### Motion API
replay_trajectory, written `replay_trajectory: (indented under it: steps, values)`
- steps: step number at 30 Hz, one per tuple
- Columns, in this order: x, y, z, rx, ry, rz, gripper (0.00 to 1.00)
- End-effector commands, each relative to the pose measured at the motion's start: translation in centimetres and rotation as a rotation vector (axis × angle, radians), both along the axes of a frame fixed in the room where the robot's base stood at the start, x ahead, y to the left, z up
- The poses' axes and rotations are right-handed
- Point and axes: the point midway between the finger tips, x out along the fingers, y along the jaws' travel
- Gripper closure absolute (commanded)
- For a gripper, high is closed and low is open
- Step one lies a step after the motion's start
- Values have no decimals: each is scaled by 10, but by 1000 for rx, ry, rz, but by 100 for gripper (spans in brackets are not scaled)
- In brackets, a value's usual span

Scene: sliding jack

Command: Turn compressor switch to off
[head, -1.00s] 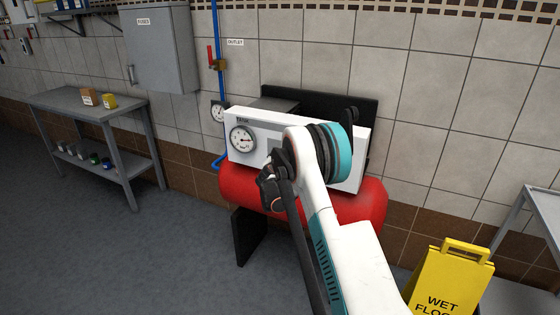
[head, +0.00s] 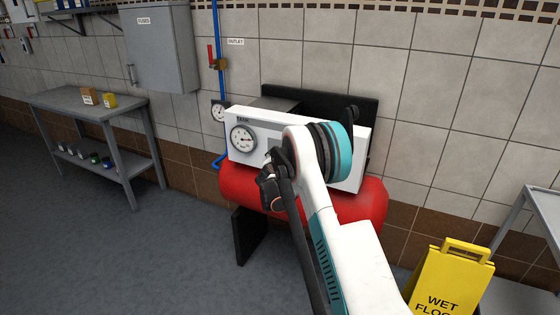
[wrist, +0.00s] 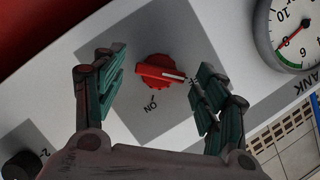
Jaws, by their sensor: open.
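The red compressor switch (wrist: 160,70) is a round knob with a raised grip on a grey plate in the wrist view. Its white mark points right, toward a label partly hidden behind the right finger. The ON label (wrist: 152,103) reads upside down below the knob. My gripper (wrist: 158,64) is open, with one finger on each side of the knob; I cannot tell whether either touches it. In the head view my gripper (head: 271,188) is in front of the white compressor panel (head: 350,130), and my arm hides the switch.
The tank gauge (head: 243,138) is on the panel's left, above the red tank (head: 358,205). A black knob (wrist: 20,165) is at lower left in the wrist view. A yellow wet floor sign (head: 450,280) stands at right, a grey table (head: 75,100) at left. Floor at left is clear.

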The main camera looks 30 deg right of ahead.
Motion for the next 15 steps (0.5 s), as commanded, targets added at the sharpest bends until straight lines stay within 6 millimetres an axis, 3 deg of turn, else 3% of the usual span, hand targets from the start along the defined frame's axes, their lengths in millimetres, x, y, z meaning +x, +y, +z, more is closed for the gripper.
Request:
replay_trajectory:
  steps: [5, 15]
  values:
    - [-17, 14, 6, 1, 0, 2, 34]
    - [-69, 51, 25, -1, 1, 2, 34]
